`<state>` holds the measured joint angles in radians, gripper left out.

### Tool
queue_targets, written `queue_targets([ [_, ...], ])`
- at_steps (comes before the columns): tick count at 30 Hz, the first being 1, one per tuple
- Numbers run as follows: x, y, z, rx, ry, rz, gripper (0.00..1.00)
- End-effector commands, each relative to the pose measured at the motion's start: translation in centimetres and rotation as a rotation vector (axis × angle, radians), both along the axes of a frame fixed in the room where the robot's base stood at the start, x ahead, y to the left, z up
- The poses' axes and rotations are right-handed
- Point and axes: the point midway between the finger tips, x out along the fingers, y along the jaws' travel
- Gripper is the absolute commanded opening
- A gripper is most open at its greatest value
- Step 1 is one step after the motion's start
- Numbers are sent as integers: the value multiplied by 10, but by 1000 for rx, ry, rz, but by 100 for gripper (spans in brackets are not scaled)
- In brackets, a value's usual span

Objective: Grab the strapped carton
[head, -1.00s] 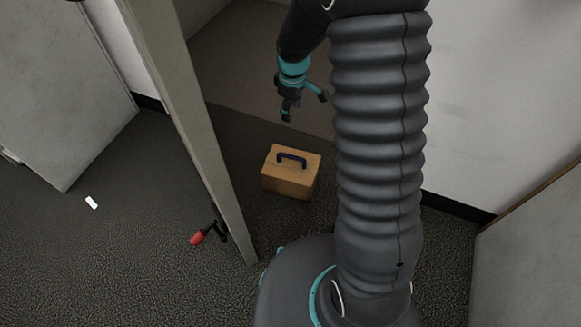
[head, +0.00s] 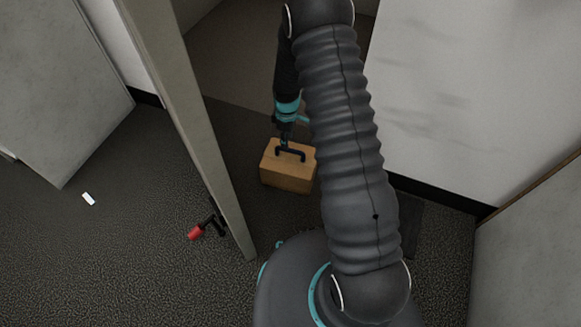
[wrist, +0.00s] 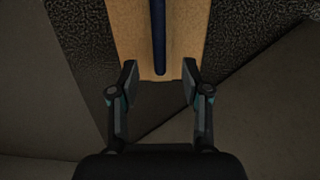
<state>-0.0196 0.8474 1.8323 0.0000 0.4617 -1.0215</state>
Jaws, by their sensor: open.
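The carton (head: 288,176) is a tan box with a dark blue strap handle (head: 291,154) on top. It sits on the dark floor in the doorway. My gripper (head: 284,142) is at the carton's top in the head view, close to the handle. In the wrist view the carton (wrist: 180,45) fills the upper middle, with the handle (wrist: 159,40) running up the picture between the fingers. My gripper (wrist: 160,82) is open, one finger on each side of the carton's near end. I cannot tell whether the fingers touch it.
A door edge or post (head: 187,120) stands left of the carton. A pale wall (head: 445,110) rises on the right.

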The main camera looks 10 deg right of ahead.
Motion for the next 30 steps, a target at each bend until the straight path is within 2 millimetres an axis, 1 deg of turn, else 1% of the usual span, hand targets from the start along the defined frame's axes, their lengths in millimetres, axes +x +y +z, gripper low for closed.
queue_targets([
  [1,0,0,-5,0,1,0,48],
  [8,-1,-2,-14,1,1,-1,48],
  [11,-3,-4,-24,0,2,-2,48],
  [15,-6,-10,-44,0,2,-2,48],
  [18,-6,-9,-57,0,2,-1,48],
  [21,-5,-9,-61,0,0,-1,48],
  [26,-5,-9,-61,0,0,-1,48],
  [27,-5,-9,-61,0,0,-1,43],
  [29,-5,-9,-61,0,0,-1,28],
  [30,-5,-9,-61,0,0,-1,18],
])
